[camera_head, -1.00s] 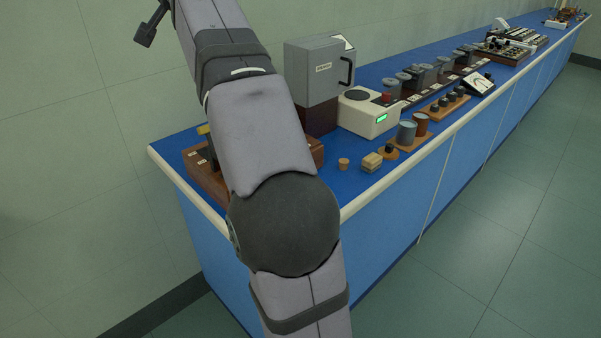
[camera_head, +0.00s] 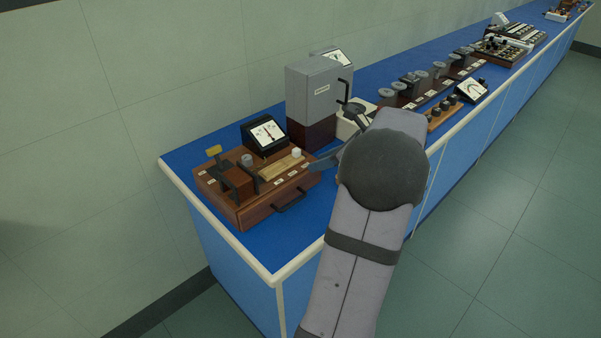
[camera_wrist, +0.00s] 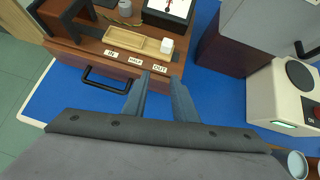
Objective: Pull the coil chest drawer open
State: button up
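The coil chest (camera_head: 245,215) is a low brown wooden box at the near left end of the blue bench. Its drawer front looks flush, with a dark bar handle (camera_head: 293,201). In the wrist view the handle (camera_wrist: 105,80) is at upper left, to the left of my fingers. My gripper (camera_wrist: 160,80) is open and empty, with a gap between its two grey fingers. The fingertips are close to the right part of the chest's front, beside the handle and not around it. In the head view my gripper (camera_head: 320,163) is at the chest's right end, partly hidden by my arm.
On the chest are a meter (camera_head: 265,134), a brass-topped key (camera_head: 214,151) and a wooden tray with a white cube (camera_head: 297,152). A grey cabinet (camera_head: 314,95) stands behind. A white instrument (camera_wrist: 285,95) is to the right. Bare blue bench (camera_head: 300,235) lies before the drawer.

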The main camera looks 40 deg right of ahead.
jog(key=s+a+f+m+y+p, duration=0.1)
jog(key=s+a+f+m, duration=0.1)
jog(key=m, duration=0.1)
jog(key=s+a+f+m+t+p, duration=0.1)
jog(key=s+a+f+m, duration=0.1)
jog(key=shift+a+m+t+y, duration=0.1)
jog(key=shift+m+t+y, duration=0.2)
jog(key=shift+m+y, duration=0.1)
jog(key=s+a+m+t+p, duration=0.1)
jog(key=m, duration=0.2)
jog(key=s+a+f+m+t+h+p, duration=0.1)
jog(key=s+a+m, duration=0.1)
jog(key=m, duration=0.2)
jog(key=s+a+m+t+p, duration=0.1)
jog(key=a+m, duration=0.1)
jog(key=m, duration=0.2)
jog(key=shift+s+f+t+h, duration=0.2)
jog(key=shift+f+t+h, duration=0.1)
jog(key=shift+t, duration=0.1)
jog(key=m, duration=0.1)
jog(key=s+m+h+p, duration=0.1)
jog(key=m, duration=0.1)
jog(key=shift+a+t, duration=0.3)
jog(key=shift+a, duration=0.05)
jog(key=shift+p+x, duration=0.45)
jog(key=shift+x, duration=3.25)
jog(key=shift+d, duration=0.15)
grip_shut()
